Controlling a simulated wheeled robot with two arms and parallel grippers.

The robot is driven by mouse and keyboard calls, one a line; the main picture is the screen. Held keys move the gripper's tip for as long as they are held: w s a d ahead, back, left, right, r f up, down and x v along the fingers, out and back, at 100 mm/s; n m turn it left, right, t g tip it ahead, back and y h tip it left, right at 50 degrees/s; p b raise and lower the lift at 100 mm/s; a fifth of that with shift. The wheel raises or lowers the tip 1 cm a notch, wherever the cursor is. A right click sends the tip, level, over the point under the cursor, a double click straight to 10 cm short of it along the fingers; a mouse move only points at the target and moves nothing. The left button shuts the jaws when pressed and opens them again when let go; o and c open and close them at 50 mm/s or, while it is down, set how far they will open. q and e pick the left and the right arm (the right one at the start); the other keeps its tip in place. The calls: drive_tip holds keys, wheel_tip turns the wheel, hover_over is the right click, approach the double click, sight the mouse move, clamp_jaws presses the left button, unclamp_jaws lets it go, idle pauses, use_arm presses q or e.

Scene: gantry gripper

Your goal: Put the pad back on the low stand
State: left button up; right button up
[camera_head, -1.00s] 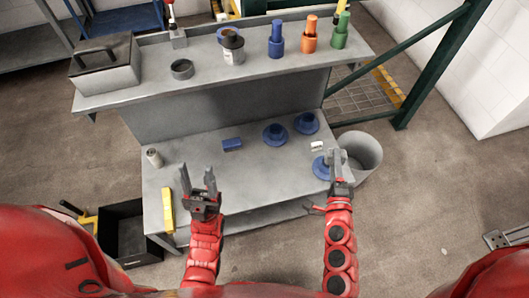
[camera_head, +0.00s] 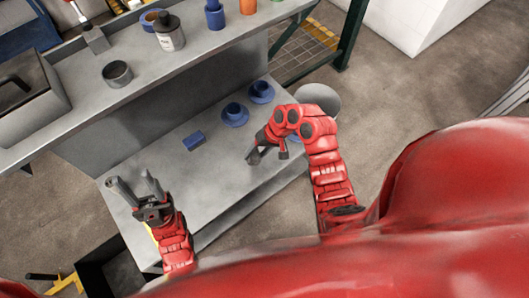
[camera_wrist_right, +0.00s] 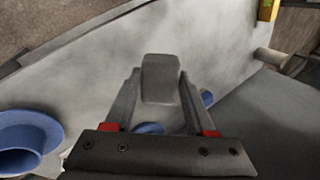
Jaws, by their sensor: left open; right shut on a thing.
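My right gripper (camera_head: 253,156) is over the lower bench shelf (camera_head: 215,170). In the right wrist view it is shut on a grey, round-cornered block (camera_wrist_right: 161,78), which looks like the pad, held between the fingers. In the head view that block cannot be told apart from the fingers. Two low blue round stands with wide flanges (camera_head: 235,115) (camera_head: 261,92) sit at the shelf's back right. A third (camera_head: 295,138) is mostly hidden behind my right arm. I cannot tell which is the low stand. My left gripper (camera_head: 136,188) is open and empty over the shelf's left end.
A small blue block (camera_head: 194,140) lies mid-shelf. The upper shelf (camera_head: 140,85) carries a grey ring (camera_head: 117,73), a can (camera_head: 168,32) and a grey box (camera_head: 30,105). A round bin (camera_head: 318,97) stands at the right. The shelf front between my grippers is clear.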

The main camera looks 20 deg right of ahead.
drive_tip(key=s+d+f+n+h+b, duration=0.1)
drive_tip(key=s+d+f+n+h, duration=0.15)
drive_tip(key=d, duration=0.45)
drive_tip(key=s+d+f+n+h+b, duration=0.2)
drive_tip(key=s+d+n+h, duration=0.15)
drive_tip(key=d, duration=0.45)
drive_tip(key=shift+m, duration=0.5)
drive_tip(key=w+a, duration=0.3)
drive_tip(key=w, duration=0.1)
drive_tip(key=w+a+f, duration=0.1)
drive_tip(key=w+a, duration=0.2)
drive_tip(key=w, duration=0.1)
drive_tip(key=w+a, duration=0.3)
drive_tip(key=w, duration=0.1)
drive_tip(key=shift+w+a+f+b, duration=0.1)
drive_tip(key=shift+a+f+b, duration=0.2)
drive_tip(key=shift+f, duration=1.75)
drive_tip(key=o, duration=1.3)
